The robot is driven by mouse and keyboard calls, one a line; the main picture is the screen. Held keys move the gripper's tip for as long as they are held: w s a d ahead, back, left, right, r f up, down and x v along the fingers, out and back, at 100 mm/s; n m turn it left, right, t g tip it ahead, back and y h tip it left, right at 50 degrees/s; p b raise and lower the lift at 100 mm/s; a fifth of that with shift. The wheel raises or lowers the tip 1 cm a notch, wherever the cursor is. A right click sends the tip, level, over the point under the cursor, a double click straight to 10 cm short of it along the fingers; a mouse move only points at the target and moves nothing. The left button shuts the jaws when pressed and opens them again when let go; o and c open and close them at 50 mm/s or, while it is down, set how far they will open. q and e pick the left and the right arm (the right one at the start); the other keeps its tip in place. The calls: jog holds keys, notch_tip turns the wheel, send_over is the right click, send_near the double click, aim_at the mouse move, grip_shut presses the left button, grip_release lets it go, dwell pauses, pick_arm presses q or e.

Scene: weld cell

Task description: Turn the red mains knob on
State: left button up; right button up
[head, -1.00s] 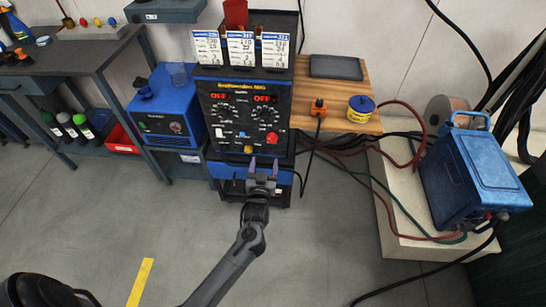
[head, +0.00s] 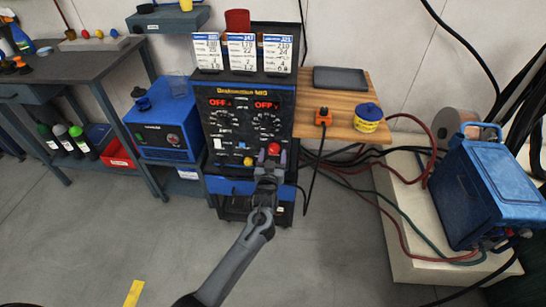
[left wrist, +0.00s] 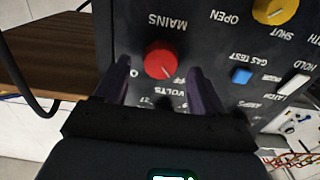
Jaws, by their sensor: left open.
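The red mains knob (head: 274,148) is on the lower right of the black welder's front panel (head: 228,126). Both displays on the panel read OFF. In the left wrist view the picture is upside down, and the red knob (left wrist: 160,60) sits by the MAINS label. My left gripper (head: 270,160) is open just below and in front of the knob in the head view. In the left wrist view its two fingers (left wrist: 158,85) stand on either side of the knob, apart from it. My right gripper is not in view.
A yellow knob (left wrist: 275,10), a blue button (left wrist: 241,76) and a white switch (left wrist: 293,87) are on the same panel. A wooden shelf (head: 345,135) holds an orange plug (head: 323,117) and a yellow tub (head: 368,117). A blue unit (head: 163,125) stands left.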

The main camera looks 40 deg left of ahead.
pick_arm(q)
jog(key=shift+x, duration=0.85)
